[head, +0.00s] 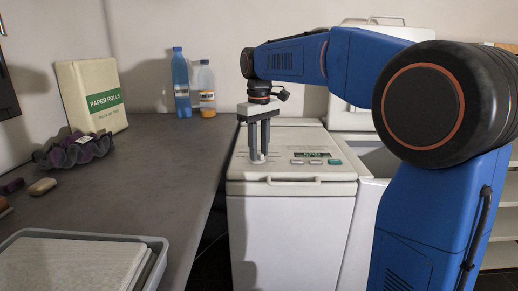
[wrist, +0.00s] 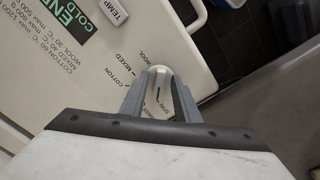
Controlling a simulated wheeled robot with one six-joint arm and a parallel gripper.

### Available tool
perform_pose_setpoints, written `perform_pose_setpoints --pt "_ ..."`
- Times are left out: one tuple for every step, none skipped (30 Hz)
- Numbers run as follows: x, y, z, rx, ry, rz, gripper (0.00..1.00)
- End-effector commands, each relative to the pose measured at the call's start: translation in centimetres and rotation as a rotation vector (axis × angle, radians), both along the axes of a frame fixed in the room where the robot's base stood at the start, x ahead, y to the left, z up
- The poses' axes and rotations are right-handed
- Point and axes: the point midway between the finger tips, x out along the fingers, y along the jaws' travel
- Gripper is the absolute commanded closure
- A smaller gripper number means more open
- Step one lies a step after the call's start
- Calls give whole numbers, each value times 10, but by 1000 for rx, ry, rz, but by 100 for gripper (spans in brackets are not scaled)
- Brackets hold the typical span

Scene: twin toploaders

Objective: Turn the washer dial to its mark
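The washer dial (wrist: 159,80) is a pale round-ended knob with a black pointer line, on the top panel of the white washer (head: 290,240). Printed words, including COTTON, MIXED and WOOL, ring it in the wrist view; its lower part is hidden. My gripper (head: 259,157) points straight down over the dial. Its two grey fingers (wrist: 160,92) stand on either side of the dial, with no clear gap showing. I cannot tell whether they press on it. Which word is the mark cannot be made out.
A second white machine (head: 350,122) stands behind. The dark counter (head: 165,190) at left holds a paper rolls box (head: 92,95), two bottles (head: 181,85), a purple egg-tray-like item (head: 75,150) and a grey tray (head: 160,245).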

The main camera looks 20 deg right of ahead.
Motion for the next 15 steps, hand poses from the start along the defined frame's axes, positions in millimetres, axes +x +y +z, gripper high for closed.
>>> perform_pose_setpoints --pt "0 0 0 0 0 0 85" --pt "0 0 0 0 0 0 92" --pt "0 0 0 0 0 0 100" --pt "0 0 0 0 0 0 100" --pt "0 0 0 0 0 0 100" --pt "0 0 0 0 0 0 100" --pt "0 0 0 0 0 0 100" --pt "0 0 0 0 0 -1 100" --pt "0 0 0 0 0 -3 100" --pt "0 0 0 0 0 -6 100" --pt "0 0 0 0 0 -9 100" --pt "0 0 0 0 0 -16 100" --pt "0 0 0 0 0 -22 100" --pt "0 0 0 0 0 -31 100" --pt "0 0 0 0 0 -46 100"
